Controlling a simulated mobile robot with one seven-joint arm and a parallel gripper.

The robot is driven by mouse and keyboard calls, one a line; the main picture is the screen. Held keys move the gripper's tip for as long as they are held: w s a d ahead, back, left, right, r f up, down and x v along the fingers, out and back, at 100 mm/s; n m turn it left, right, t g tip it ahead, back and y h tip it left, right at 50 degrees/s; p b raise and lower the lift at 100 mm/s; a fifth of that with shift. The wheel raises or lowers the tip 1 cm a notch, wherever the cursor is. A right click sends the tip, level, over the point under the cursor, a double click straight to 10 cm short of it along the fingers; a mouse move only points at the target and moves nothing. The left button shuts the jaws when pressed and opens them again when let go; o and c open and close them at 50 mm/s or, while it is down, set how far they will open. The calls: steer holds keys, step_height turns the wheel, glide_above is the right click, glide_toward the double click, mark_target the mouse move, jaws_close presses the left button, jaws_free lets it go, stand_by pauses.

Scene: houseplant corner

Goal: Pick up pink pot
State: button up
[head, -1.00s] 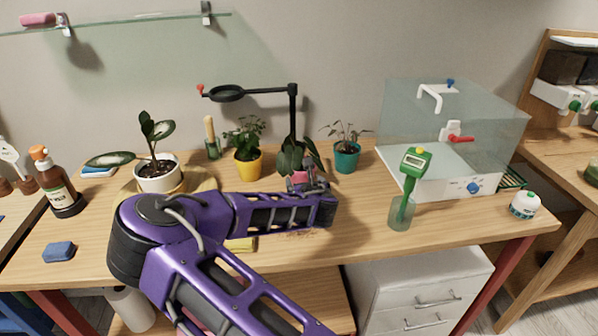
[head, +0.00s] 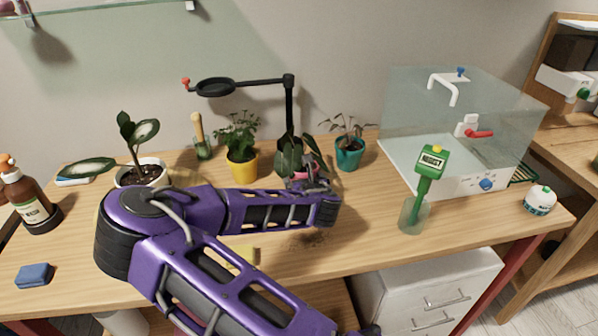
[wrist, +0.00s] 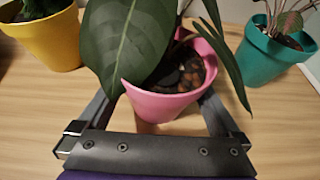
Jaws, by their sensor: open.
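The pink pot (wrist: 165,103) holds soil and a plant with large dark green leaves (wrist: 128,45). In the wrist view it stands upright on the wooden table, between the two fingers of my gripper (wrist: 158,108). The fingers are open on either side of the pot; whether either one touches it I cannot tell. A big leaf hangs over the left finger and hides part of it. In the head view my gripper (head: 318,188) is at the pot, behind my purple arm, and the pot (head: 313,163) is mostly hidden by leaves and gripper.
A yellow pot (wrist: 48,40) stands to the left and a teal pot (wrist: 270,55) to the right, both close. A black magnifier stand (head: 288,110) rises behind the pink pot. A clear tank (head: 450,130) and a green meter in a glass (head: 430,172) are further right.

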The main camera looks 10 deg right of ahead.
steer(key=shift+w, duration=0.1)
steer(key=shift+c, duration=0.2)
steer(key=c, duration=1.4)
